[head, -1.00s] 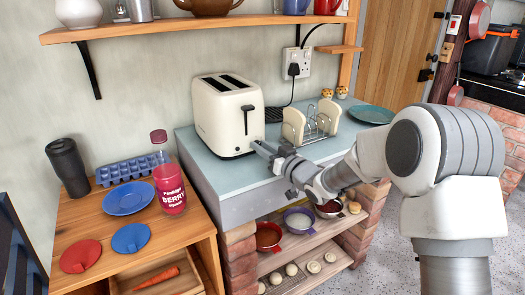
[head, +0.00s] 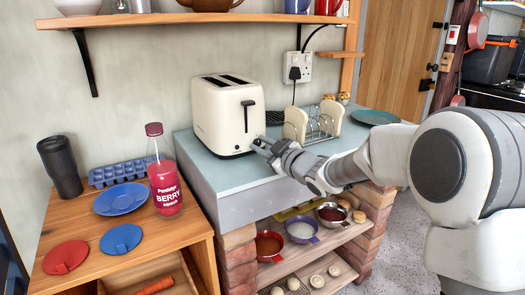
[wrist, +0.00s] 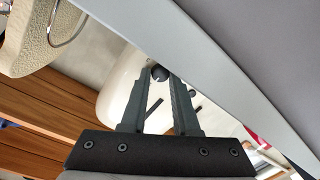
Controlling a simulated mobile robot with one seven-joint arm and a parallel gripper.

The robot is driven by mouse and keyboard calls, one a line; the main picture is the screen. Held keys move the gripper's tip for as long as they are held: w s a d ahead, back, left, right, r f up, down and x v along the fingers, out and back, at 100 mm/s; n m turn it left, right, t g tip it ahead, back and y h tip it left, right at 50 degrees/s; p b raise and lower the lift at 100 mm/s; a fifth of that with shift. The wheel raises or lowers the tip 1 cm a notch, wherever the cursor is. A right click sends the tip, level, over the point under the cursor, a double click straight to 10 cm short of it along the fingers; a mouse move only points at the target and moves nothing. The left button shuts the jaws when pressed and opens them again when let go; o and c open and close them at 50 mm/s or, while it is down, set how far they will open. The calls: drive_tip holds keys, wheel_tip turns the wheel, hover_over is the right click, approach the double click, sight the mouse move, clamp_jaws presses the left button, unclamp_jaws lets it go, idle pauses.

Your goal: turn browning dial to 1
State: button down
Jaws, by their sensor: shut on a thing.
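The cream toaster (head: 225,118) stands on the pale blue top of the brick plinth, with two slots on top and a dark lever (head: 248,108) on its end face. My gripper (head: 259,144) is at the lower part of that end face and hides the dial in the head view. In the wrist view, the small dark round dial (wrist: 159,72) sits between the two fingertips (wrist: 160,77), against the cream toaster wall (wrist: 115,95). The fingers are closed on it. The dial's marks and its setting cannot be read.
A toast rack (head: 320,131) with bread stands right of the toaster, close to my gripper, with a teal plate (head: 375,117) beyond. A red berry bottle (head: 164,180) stands on the wooden unit at left. Bowls (head: 302,228) sit on the shelf below the top.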

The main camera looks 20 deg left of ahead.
drive_tip(key=shift+f, duration=0.1)
idle(0.5)
drive_tip(key=c, duration=0.7)
unclamp_jaws()
drive_tip(key=shift+o, duration=0.2)
drive_tip(key=p+v, duration=0.3)
drive_tip(key=v, duration=1.4)
drive_tip(key=shift+s+d, duration=0.2)
